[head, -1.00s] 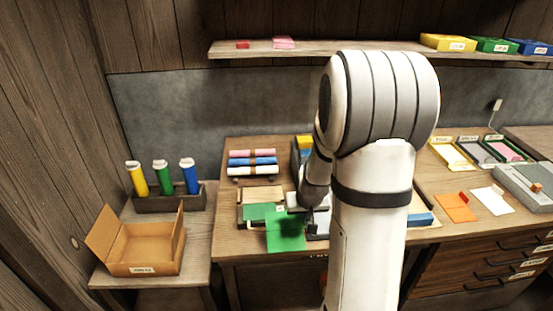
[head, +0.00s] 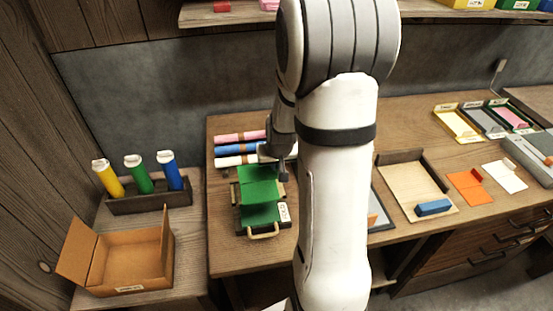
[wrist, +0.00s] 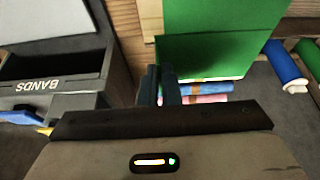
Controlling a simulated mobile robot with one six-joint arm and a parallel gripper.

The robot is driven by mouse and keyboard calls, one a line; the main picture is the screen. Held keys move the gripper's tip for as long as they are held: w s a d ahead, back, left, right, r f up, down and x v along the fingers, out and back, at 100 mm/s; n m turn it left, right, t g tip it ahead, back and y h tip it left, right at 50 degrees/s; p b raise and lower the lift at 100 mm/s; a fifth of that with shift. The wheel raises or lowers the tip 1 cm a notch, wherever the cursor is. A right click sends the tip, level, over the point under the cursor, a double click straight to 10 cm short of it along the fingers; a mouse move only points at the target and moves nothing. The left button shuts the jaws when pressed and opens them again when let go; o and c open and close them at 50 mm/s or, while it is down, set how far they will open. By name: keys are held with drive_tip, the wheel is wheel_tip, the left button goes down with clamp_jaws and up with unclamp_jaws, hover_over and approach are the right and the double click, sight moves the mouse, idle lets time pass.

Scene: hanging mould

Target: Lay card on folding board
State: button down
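My gripper (head: 283,172) is at the right edge of a green card (head: 260,184), over the folding board. In the wrist view its two dark fingers (wrist: 162,84) are close together at the edge of a dark green, shaded sheet (wrist: 200,57), which looks like the card they hold. The folding board (head: 286,215) is a dark base with a label and a pale handle at the front. Another green area (head: 260,214) shows on it below the card. I cannot tell whether the card touches the board.
Pink, blue and white rolls (head: 238,148) lie just behind the board. A bin marked BANDS (wrist: 50,88) is beside the gripper in the wrist view. An open cardboard box (head: 125,260) and a rack of coloured tubes (head: 148,202) stand left. A wooden tray (head: 412,190) is right.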

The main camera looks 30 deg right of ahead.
drive_tip(key=f+b, duration=0.1)
drive_tip(key=f, duration=0.1)
drive_tip(key=f+b, duration=0.4)
drive_tip(key=shift+d+f, duration=0.25)
drive_tip(key=shift+s, duration=0.1)
drive_tip(key=shift+s+b, duration=0.1)
drive_tip(key=shift+b, duration=0.2)
idle(0.3)
drive_tip(key=shift+f+b, duration=0.95)
drive_tip(key=shift+b, duration=0.25)
idle(1.3)
drive_tip(key=c, duration=2.1)
unclamp_jaws()
drive_tip(key=o, duration=0.5)
drive_tip(key=shift+o, duration=0.2)
drive_tip(key=v, duration=0.8)
